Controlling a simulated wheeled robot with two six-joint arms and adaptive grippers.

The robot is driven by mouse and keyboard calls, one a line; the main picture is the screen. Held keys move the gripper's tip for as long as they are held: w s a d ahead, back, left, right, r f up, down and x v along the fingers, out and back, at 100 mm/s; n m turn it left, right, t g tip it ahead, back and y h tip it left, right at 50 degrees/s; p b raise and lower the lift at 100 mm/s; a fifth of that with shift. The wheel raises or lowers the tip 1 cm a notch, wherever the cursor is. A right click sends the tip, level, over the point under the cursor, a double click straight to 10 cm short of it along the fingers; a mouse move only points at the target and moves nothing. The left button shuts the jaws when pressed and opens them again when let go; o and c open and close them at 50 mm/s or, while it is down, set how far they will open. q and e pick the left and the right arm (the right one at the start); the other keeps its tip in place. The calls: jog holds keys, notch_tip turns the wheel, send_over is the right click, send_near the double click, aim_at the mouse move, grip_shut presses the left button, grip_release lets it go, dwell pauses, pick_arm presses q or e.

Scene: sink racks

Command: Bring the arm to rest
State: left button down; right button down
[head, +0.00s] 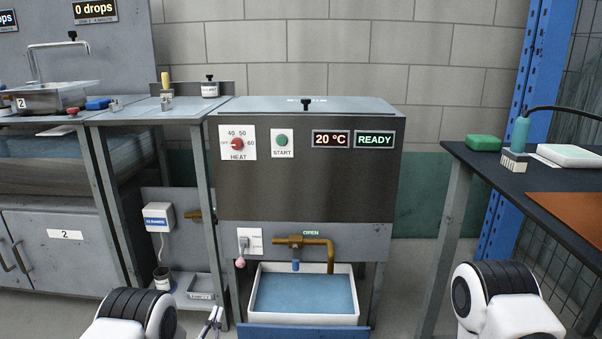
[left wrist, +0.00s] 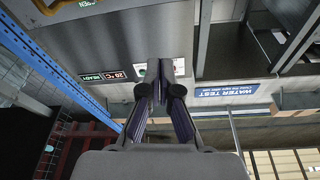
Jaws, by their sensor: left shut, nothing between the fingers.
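My left gripper (head: 212,322) shows at the bottom edge of the head view, below and left of the wash machine, with only its tip in the picture. In the left wrist view my left gripper (left wrist: 160,68) points away from the camera, its dark fingers shut and empty. A white and black link of my left arm is at the lower left of the head view. A similar link of my right arm is at the lower right, and its gripper is out of the picture.
The grey wash machine (head: 305,185) stands ahead, reading 20 °C and READY. A white basin of blue liquid (head: 303,293) is under its brass tap (head: 295,242). A sink bench (head: 150,113) stands left, a dark table (head: 490,164) right. Floor shows between machine and table.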

pick_arm(q)
jog(key=s+a+r+g+y+p, duration=0.1)
jog(key=s+r+p, duration=0.1)
jog(key=r+p, duration=0.7)
jog(key=s+a+r+g+p, duration=0.1)
jog(key=s+r+p, duration=0.1)
jog(key=r+p, duration=0.75)
jog(key=s+a+r+n+g+p, duration=0.1)
jog(key=s+r+g+p, duration=0.1)
jog(key=s+g+p, duration=0.5)
jog(key=s+a+n+g+y+p, duration=0.1)
jog(key=s+g+p, duration=0.8)
jog(key=s, duration=2.3)
jog(key=shift+s+n+g, duration=0.15)
jog(key=shift+n+g, duration=0.75)
jog(key=shift+g, duration=0.3)
jog(key=shift+r, duration=0.1)
